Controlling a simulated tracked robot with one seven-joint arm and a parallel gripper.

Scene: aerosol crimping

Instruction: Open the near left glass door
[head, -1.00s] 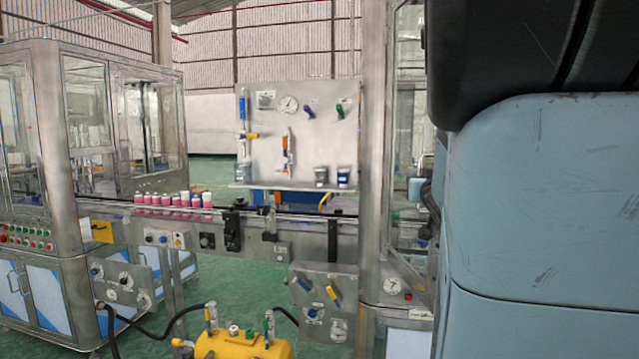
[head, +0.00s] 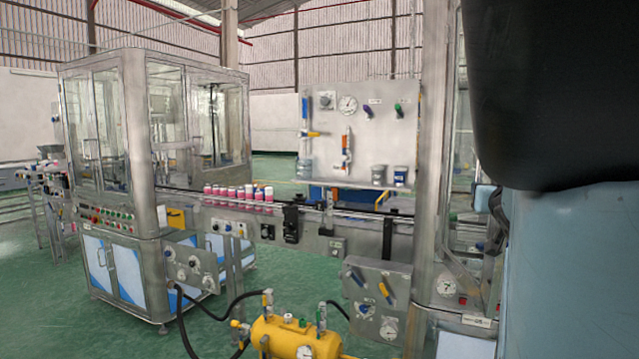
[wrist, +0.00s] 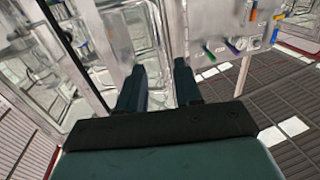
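A steel-framed enclosure with glass doors (head: 107,130) stands at the left in the head view; its doors look closed. A second, nearer enclosure with glass panes (head: 463,140) stands at the right, largely hidden behind my arm. I cannot tell from the frames which pane is the near left door. In the wrist view, my gripper (wrist: 159,68) has its two dark fingers apart with nothing seen between them. Beyond the fingertips are a steel frame (wrist: 174,32) and glass panes. No contact with a door or handle shows. My gripper is hidden in the head view.
A conveyor (head: 300,208) carrying several pink cans (head: 238,193) joins the enclosures. A panel with gauges and valves (head: 360,125) stands behind it. A yellow tank (head: 298,338) with black hoses sits low in front. Green floor (head: 75,300) is open at the lower left.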

